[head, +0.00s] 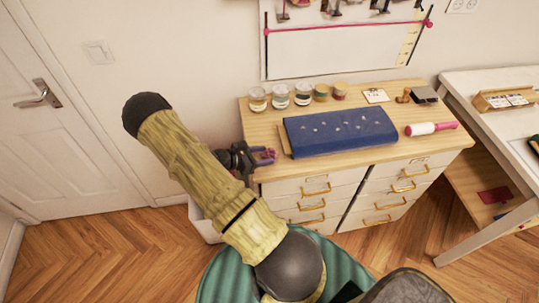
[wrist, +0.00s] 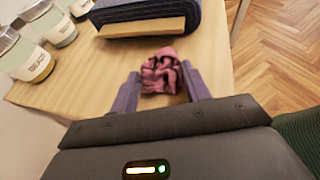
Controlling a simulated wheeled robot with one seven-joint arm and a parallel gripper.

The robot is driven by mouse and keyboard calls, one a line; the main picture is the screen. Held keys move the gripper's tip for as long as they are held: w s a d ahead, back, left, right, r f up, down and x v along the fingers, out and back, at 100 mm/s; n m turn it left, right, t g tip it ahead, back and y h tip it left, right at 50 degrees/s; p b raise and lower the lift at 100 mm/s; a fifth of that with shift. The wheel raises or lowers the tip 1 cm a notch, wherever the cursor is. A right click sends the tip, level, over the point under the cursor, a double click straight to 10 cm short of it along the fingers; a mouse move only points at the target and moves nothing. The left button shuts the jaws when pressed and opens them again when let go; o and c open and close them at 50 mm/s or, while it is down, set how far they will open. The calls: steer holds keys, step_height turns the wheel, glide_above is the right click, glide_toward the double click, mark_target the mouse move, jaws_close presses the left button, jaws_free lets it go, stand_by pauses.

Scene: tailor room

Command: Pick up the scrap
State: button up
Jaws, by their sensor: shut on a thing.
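The scrap (wrist: 161,75) is a crumpled piece of pinkish-red cloth. In the wrist view it sits between the two fingers of my gripper (wrist: 163,88), which is shut on it. In the head view my gripper (head: 265,156) is at the left end of the wooden cabinet top, and a bit of the scrap (head: 268,155) shows between its fingers. The scrap is at or just above the cabinet's left edge; I cannot tell whether it still touches the wood.
A folded blue cloth (head: 340,130) lies on the drawer cabinet (head: 420,150) right of my gripper. Several jars (head: 280,96) stand behind it. A lint roller (head: 431,128) lies at the right. A white bin (head: 203,225) stands on the floor left of the cabinet, partly hidden by my arm.

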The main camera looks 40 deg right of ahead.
mark_target(262, 157)
steer(key=shift+r, duration=0.1)
step_height(262, 157, up, 10)
steer(key=b, duration=0.1)
steer(key=shift+b, duration=0.4)
stand_by(1.8)
steer(key=w+a+f+n+t, duration=0.1)
steer(key=a+f+n+t, duration=0.2)
steer(key=a, duration=0.5)
steer(key=w+a+f+n+t+y, duration=0.1)
steer(key=a+f+n+t, duration=0.3)
steer(key=a, duration=0.5)
steer(key=w+a+f+n+t+y, duration=0.1)
steer(key=w+a+f+n+t, duration=0.2)
steer(key=a+t, duration=0.2)
steer(key=a, duration=0.3)
steer(key=shift+a+f+n, duration=0.15)
steer(key=shift+a+n, duration=0.05)
steer(key=shift+n, duration=0.2)
steer(key=shift+w+y, duration=0.1)
steer(key=shift+y, duration=0.2)
steer(key=shift+c, duration=0.3)
